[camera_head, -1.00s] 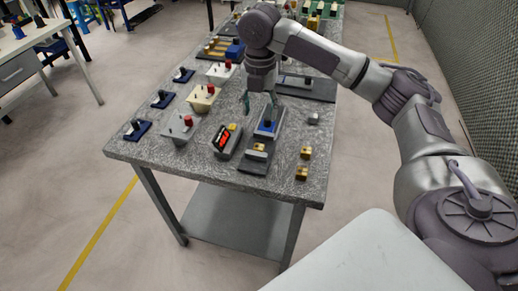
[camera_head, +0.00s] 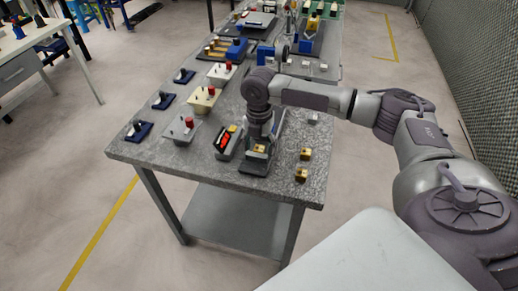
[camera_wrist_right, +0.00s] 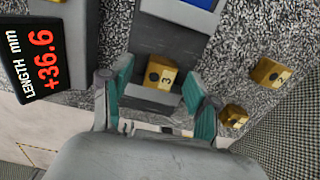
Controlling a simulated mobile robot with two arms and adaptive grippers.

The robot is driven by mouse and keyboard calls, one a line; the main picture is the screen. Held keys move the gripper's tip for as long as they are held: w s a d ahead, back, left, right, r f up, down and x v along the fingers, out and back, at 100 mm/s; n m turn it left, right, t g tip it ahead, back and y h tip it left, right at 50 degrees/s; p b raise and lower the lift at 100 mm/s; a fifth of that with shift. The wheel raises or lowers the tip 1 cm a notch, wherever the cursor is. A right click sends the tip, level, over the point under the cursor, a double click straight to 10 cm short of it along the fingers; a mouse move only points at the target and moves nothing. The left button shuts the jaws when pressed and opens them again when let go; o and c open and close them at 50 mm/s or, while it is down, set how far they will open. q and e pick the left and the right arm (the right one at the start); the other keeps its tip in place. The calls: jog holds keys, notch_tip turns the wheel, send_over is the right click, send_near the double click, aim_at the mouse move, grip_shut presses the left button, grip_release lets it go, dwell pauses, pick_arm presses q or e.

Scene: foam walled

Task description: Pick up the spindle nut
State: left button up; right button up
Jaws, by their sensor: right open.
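A brass block with a dark round hole and the digit 3, which looks like the spindle nut (camera_wrist_right: 162,74), sits on a dark grey fixture (camera_wrist_right: 152,46). In the head view this brass block (camera_head: 260,149) shows just below my right gripper (camera_head: 262,143). In the right wrist view the two teal fingers of my right gripper (camera_wrist_right: 158,82) are open, one on each side of the block. Gaps show between block and fingers; nothing is held. My left gripper is not in view.
Two more brass blocks (camera_head: 305,154) (camera_head: 301,175) lie on the speckled table (camera_head: 205,165) to the right. A length display (camera_wrist_right: 40,57) reading +36.6 stands left of the fixture. Several fixtures with red knobs and blue-based pieces line the left side. The table's front edge is close.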

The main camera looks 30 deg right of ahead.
jog(key=shift+f, duration=0.25)
grip_shut()
jog(key=shift+r, duration=0.2)
